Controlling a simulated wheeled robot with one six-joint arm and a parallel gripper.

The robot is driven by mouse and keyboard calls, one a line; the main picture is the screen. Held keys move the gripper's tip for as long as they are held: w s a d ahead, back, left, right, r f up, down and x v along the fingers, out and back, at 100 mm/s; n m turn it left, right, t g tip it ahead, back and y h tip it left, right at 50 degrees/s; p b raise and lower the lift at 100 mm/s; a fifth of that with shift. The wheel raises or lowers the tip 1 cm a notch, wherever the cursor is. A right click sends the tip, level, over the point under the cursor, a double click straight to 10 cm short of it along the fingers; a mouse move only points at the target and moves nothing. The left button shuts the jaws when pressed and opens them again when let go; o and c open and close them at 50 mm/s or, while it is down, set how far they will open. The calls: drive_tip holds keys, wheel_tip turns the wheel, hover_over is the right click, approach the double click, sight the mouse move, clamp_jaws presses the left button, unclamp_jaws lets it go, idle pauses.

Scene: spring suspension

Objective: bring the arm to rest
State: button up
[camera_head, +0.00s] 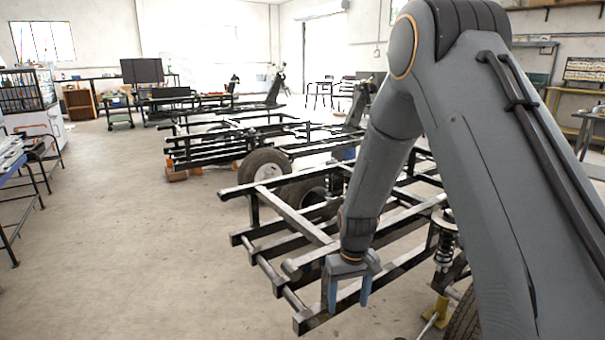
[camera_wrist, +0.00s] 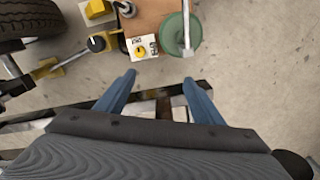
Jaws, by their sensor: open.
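My gripper (camera_head: 348,292) hangs from my grey arm in the head view, with its two blue fingers pointing down. It is in front of the black metal frame (camera_head: 262,196) of the near chassis, over its lower bars in the picture. In the wrist view my gripper (camera_wrist: 160,88) shows its two blue fingers apart with nothing between them. Dark bars of the frame (camera_wrist: 155,108) pass behind the fingers. A spring suspension (camera_head: 446,240) stands to the right of the gripper, partly hidden by my arm.
A tyre (camera_wrist: 28,18) and a yellow stand (camera_wrist: 60,65) lie at the wrist view's upper left. A brown board (camera_wrist: 165,10) carries a white-and-yellow box (camera_wrist: 142,46); a green disc (camera_wrist: 181,34) is beside it. The concrete floor (camera_head: 110,240) is clear at left.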

drive_tip(key=s+a+r+n, duration=0.1)
drive_tip(key=s+a+r, duration=0.35)
drive_tip(key=s, duration=0.55)
drive_tip(key=s+a+r+n, duration=0.2)
drive_tip(key=s+a+r, duration=0.3)
drive_tip(key=s, duration=0.5)
drive_tip(key=s+a+r+n, duration=0.1)
drive_tip(key=s+a+r, duration=0.3)
drive_tip(key=s+r, duration=0.45)
drive_tip(key=s+d+r+m+p, duration=0.2)
drive_tip(key=d+r+m+p, duration=0.5)
drive_tip(key=d+r+p, duration=1.3)
wheel_tip(320, 180, up, 4)
drive_tip(key=p, duration=0.7)
drive_tip(key=shift+d, duration=0.15)
drive_tip(key=shift+s, duration=0.1)
